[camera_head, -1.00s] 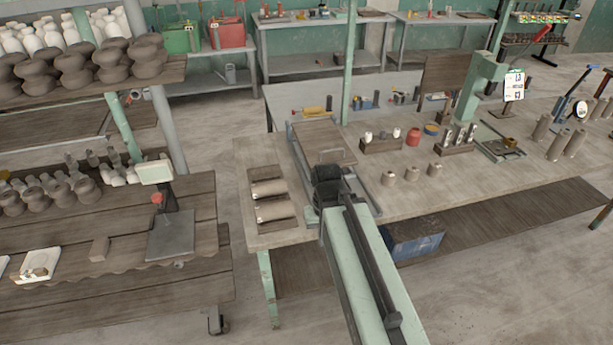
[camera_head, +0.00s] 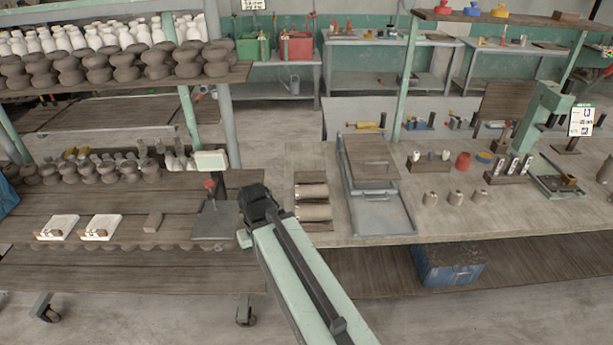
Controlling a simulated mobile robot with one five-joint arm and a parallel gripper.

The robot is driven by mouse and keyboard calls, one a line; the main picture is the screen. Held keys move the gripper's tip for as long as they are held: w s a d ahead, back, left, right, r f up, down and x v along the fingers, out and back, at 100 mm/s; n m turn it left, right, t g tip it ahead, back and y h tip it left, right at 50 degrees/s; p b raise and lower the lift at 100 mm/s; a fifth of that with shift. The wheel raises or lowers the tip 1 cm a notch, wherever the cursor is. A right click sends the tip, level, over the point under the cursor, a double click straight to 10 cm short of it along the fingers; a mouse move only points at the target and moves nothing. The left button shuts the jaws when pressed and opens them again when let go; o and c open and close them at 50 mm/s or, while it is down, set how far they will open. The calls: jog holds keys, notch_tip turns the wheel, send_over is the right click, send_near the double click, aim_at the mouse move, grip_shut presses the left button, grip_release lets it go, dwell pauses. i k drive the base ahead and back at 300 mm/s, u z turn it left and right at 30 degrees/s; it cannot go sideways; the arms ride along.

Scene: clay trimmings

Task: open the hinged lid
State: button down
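A brown wooden panel with a handle (camera_head: 371,162), which looks like the lid, lies over the rear part of a shallow grey metal tray or box (camera_head: 384,222) on the workbench. The panel lies about flat, and its hinge cannot be made out. The front part of the grey tray shows uncovered, with a metal handle across it. My gripper (camera_head: 258,203) is dark and stands left of the tray and of the clay rolls, apart from the panel. My arm hides its underside, and its fingers cannot be made out.
Two clay rolls (camera_head: 312,212) on dark boards lie between my gripper and the tray. A scale with a grey plate (camera_head: 213,220) stands on the left rack. Small pots (camera_head: 455,197) stand right of the tray. A blue crate (camera_head: 447,266) sits below the bench.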

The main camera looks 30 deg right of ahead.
aim_at(370, 159)
jog(key=u, duration=0.35)
jog(key=i, duration=1)
jog(key=z, duration=0.1)
